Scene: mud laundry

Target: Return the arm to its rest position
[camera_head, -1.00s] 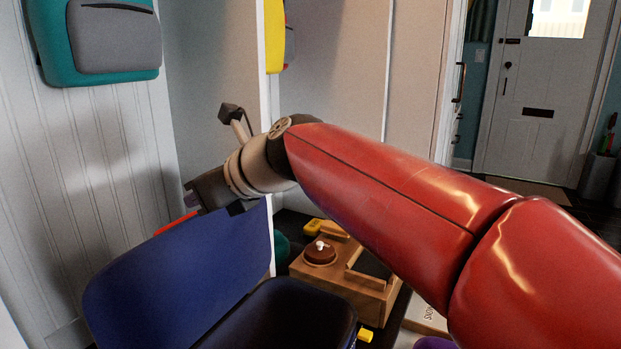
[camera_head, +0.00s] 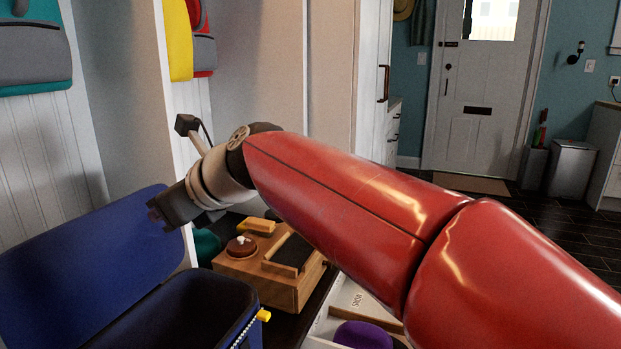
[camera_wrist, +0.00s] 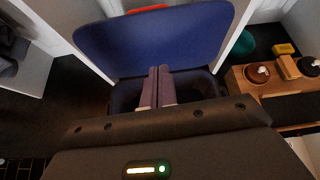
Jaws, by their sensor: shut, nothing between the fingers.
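My gripper (camera_head: 155,210) is at the end of my raised red arm, in front of the open lid of a blue bin. In the wrist view its two fingers (camera_wrist: 159,72) lie side by side, shut and empty. They appear over the blue bin's opening, with the raised blue lid (camera_wrist: 150,38) beyond. In the head view the bin's lid (camera_head: 70,265) stands open and its dark body (camera_head: 195,310) is at lower left. My arm crosses the middle and right of the head view and hides part of the floor.
A wooden box (camera_head: 290,292) with a brown round item (camera_head: 241,248) stands right of the bin. A white tray (camera_head: 352,296) holds a purple item (camera_head: 362,337). A white divider panel (camera_head: 172,130) rises close behind my gripper. Open dark floor lies toward the door (camera_head: 475,100).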

